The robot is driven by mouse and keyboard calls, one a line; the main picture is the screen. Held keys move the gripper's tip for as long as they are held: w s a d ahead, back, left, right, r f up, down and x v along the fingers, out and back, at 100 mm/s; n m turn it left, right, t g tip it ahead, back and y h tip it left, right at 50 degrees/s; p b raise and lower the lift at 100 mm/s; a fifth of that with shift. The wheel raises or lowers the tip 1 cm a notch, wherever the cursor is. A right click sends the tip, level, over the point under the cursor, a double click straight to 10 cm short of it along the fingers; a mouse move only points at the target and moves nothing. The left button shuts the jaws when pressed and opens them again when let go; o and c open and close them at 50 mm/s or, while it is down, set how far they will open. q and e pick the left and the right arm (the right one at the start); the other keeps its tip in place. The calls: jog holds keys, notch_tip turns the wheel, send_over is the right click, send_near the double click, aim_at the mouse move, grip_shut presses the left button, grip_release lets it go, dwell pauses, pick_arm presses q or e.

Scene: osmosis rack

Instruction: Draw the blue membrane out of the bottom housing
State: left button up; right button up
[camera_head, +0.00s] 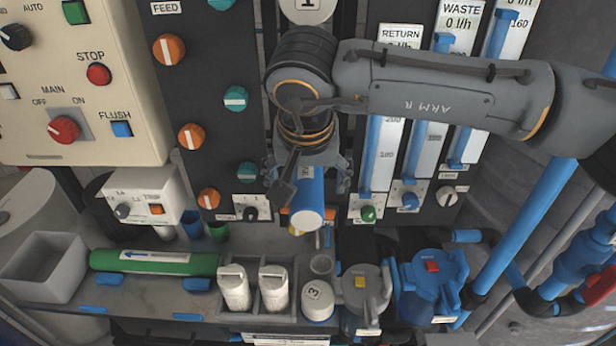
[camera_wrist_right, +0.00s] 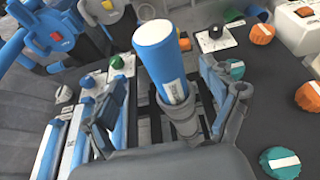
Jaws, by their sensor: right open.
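The blue membrane (camera_head: 308,185) is a blue cylinder with a pale white end, jutting out from the dark rack below my right wrist. In the right wrist view the blue membrane (camera_wrist_right: 165,60) stands tilted between the fingers. My right gripper (camera_head: 310,180) is open, with one finger on each side of it. In the wrist view the right gripper (camera_wrist_right: 172,108) shows gaps beside the cylinder; contact cannot be made out. My left gripper is out of view.
Below on the bench are a green cylinder (camera_head: 150,262), a grey open box (camera_head: 45,262), white bottles (camera_head: 233,290) in a holder, a white cap marked 3 (camera_head: 318,300), and grey (camera_head: 362,305) and blue (camera_head: 435,285) filter heads. Knobs and flow meters flank the gripper.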

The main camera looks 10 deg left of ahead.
aim_at(307, 197)
jog(key=shift+b+x, duration=0.3)
jog(key=shift+x, duration=0.75)
jog(key=b+x, duration=0.2)
jog(key=x, duration=0.1)
jog(key=shift+a+f, duration=0.1)
jog(key=shift+f, duration=0.15)
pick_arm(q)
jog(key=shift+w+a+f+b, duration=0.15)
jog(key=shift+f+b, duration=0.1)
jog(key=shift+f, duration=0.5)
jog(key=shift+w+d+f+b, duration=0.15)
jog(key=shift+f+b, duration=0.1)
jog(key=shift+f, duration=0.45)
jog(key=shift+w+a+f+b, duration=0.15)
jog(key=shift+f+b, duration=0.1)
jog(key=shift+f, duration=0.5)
pick_arm(e)
jog(key=shift+x, duration=1.1)
jog(key=shift+c, duration=0.4)
jog(key=c, duration=1.5)
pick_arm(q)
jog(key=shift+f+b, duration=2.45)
pick_arm(e)
jog(key=shift+s+d, duration=0.4)
jog(key=shift+s, duration=1.55)
jog(key=shift+s+d, duration=0.4)
jog(key=shift+s, duration=1.55)
jog(key=shift+s+d, duration=0.4)
jog(key=shift+s, duration=1.55)
